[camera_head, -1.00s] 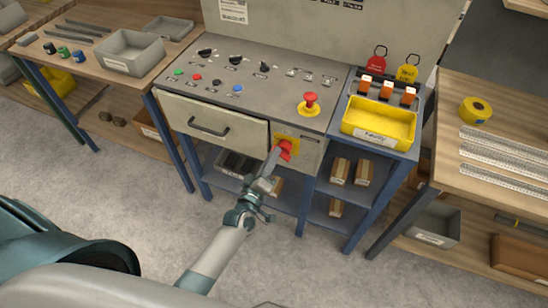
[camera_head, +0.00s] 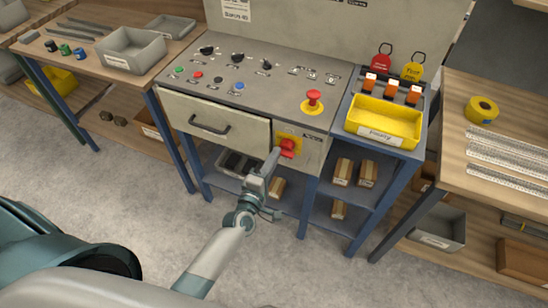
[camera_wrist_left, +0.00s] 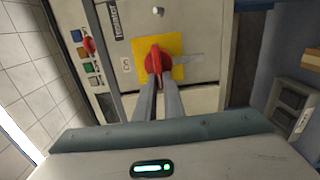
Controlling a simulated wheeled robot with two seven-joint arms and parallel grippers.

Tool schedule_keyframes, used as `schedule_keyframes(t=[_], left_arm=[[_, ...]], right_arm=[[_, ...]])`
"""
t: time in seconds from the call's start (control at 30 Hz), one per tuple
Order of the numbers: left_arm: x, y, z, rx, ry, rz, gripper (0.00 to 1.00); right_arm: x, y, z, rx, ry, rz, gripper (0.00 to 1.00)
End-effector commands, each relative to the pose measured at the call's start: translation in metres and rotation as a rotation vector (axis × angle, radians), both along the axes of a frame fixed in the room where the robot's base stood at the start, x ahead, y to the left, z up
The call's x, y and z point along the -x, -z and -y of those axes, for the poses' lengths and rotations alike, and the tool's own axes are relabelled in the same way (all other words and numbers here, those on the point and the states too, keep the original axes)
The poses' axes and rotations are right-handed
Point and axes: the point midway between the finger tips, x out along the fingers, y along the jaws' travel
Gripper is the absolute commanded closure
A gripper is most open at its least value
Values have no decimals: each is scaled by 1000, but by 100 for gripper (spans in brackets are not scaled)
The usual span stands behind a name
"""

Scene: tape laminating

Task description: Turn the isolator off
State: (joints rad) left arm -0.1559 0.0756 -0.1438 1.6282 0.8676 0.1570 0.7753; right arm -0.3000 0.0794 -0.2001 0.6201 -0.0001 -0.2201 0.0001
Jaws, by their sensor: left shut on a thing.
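The isolator is a red rotary handle (camera_head: 287,147) on a yellow plate (camera_head: 279,139), on the front of the grey machine below its panel. It also shows in the left wrist view as a red handle (camera_wrist_left: 158,62) on a yellow square (camera_wrist_left: 176,45), beside a label reading "Isolator". My left gripper (camera_head: 274,156) reaches up from below and is shut on the isolator handle. In the left wrist view its two fingers (camera_wrist_left: 158,88) close around the handle's lower end. The fingers hide part of the handle. My right gripper is not in view.
A red emergency-stop button (camera_head: 314,98) stands on the panel above the isolator. A drawer with a black handle (camera_head: 209,125) is to the left. A yellow tray (camera_head: 384,121) and red and yellow padlock tags (camera_head: 381,58) are to the right. Open floor lies in front.

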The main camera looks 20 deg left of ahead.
Motion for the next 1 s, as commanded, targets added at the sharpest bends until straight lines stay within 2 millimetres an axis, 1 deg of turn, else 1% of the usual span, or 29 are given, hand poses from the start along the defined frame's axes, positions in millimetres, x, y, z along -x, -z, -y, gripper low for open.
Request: schedule_keyframes(t=[0.27,0.3,0.33,0.37,0.77,0.87,1.0], left_arm=[[0,1,0,4,0,-1,100],[0,1,0,4,0,-1,82],[0,1,0,4,0,-1,75],[0,1,0,3,0,-1,73],[3,1,0,2,0,-1,73],[9,2,0,2,0,-2,73],[23,3,-1,2,0,-2,73]], right_arm=[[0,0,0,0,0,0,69],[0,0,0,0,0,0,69],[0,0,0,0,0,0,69],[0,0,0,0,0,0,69],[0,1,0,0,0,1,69],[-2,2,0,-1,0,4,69],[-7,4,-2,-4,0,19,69]])
